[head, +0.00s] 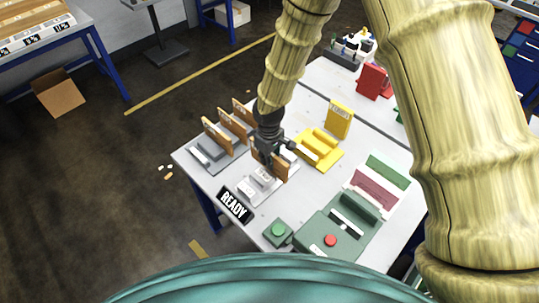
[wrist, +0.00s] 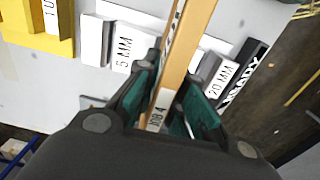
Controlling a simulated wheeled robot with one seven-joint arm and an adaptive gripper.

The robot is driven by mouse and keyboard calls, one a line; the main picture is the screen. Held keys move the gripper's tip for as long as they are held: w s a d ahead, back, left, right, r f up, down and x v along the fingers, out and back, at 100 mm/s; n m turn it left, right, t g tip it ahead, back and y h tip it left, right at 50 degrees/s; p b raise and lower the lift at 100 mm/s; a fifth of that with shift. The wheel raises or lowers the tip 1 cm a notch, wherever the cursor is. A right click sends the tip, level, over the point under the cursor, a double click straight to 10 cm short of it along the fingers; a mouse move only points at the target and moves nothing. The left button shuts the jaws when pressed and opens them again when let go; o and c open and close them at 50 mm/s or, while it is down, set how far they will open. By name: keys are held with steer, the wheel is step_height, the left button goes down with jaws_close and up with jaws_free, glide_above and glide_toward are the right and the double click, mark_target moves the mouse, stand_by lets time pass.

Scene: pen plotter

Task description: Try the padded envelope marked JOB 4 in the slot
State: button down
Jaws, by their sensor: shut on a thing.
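My gripper (head: 268,148) is shut on a brown padded envelope (head: 282,168), held on edge over the white table. In the wrist view the envelope (wrist: 185,45) runs between my gripper's fingers (wrist: 165,110), and a JOB 4 label (wrist: 157,120) shows near its lower end. A pale grey gauge stand (head: 255,188) is just below and beside the envelope. In the wrist view, its block marked 5 MM (wrist: 122,52) is left of the envelope and its block marked 20 MM (wrist: 218,80) is right. The envelope hides the middle; I cannot tell whether its lower edge is in a slot.
A grey rack (head: 207,158) with several upright brown envelopes (head: 217,138) stands to the left. A yellow holder (head: 318,152) and yellow piece (head: 340,118) are to the right. A READY sign (head: 235,204), green button box (head: 278,232) and green machine (head: 345,228) are at the front.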

steer(key=shift+s+r, duration=0.45)
steer(key=shift+s, duration=0.05)
steer(key=shift+w+f, duration=0.8)
steer(key=shift+w, duration=0.25)
steer(key=shift+s+r, duration=0.4)
steer(key=shift+s, duration=0.35)
steer(key=shift+w+f, duration=0.25)
steer(key=shift+f, duration=0.05)
steer(key=shift+s+r, duration=0.2)
steer(key=shift+s, duration=0.05)
steer(key=shift+w+f, duration=0.1)
steer(key=shift+f, duration=0.1)
steer(key=shift+f, duration=0.45)
steer(key=shift+r, duration=0.15)
